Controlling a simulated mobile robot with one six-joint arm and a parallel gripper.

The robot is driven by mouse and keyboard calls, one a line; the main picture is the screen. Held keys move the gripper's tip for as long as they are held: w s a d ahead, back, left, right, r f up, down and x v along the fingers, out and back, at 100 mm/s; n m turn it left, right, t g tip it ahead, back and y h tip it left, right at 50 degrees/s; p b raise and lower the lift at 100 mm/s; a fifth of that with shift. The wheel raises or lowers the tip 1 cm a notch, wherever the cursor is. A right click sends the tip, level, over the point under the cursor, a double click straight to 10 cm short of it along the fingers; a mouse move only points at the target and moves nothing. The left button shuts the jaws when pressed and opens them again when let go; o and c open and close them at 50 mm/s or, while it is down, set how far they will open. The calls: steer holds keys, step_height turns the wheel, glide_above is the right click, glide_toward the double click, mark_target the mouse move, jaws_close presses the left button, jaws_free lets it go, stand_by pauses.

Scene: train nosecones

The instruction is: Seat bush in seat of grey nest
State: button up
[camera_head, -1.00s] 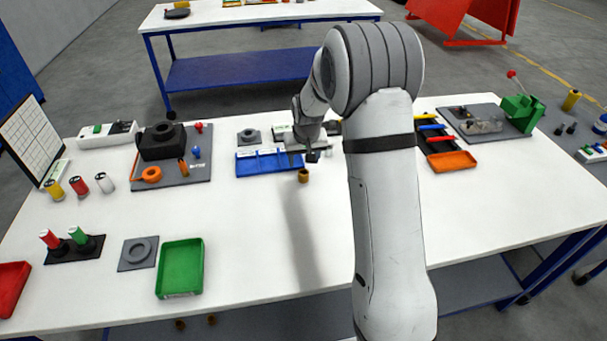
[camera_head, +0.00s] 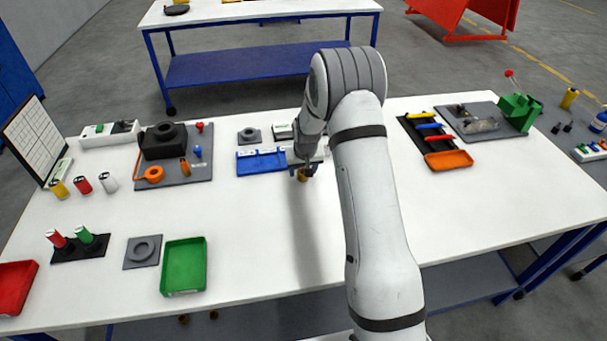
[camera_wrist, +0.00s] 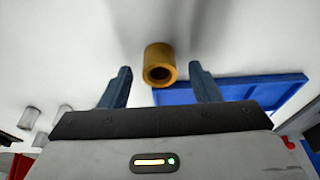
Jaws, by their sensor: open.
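The bush is a short brass-coloured hollow cylinder (camera_head: 303,176) on the white table in front of the blue tray. In the wrist view the bush (camera_wrist: 160,64) shows its dark bore and sits between the fingertips, with a gap on each side. My gripper (camera_head: 304,169) is open and empty, low over the bush and partly covering it in the head view. Its two dark fingers (camera_wrist: 161,72) show in the wrist view. A grey square plate with a round ring seat (camera_head: 142,252) lies front left, its seat empty. A similar grey plate (camera_head: 249,135) lies behind the blue tray; I cannot tell which is the named nest.
The blue tray (camera_head: 262,167) is just behind the bush. A green tray (camera_head: 184,268) stands right of the front grey plate. A black holder (camera_head: 80,250) with red and green cylinders is to its left. The table front centre is clear.

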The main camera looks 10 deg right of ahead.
steer(key=shift+c, duration=0.4)
steer(key=c, duration=1.2)
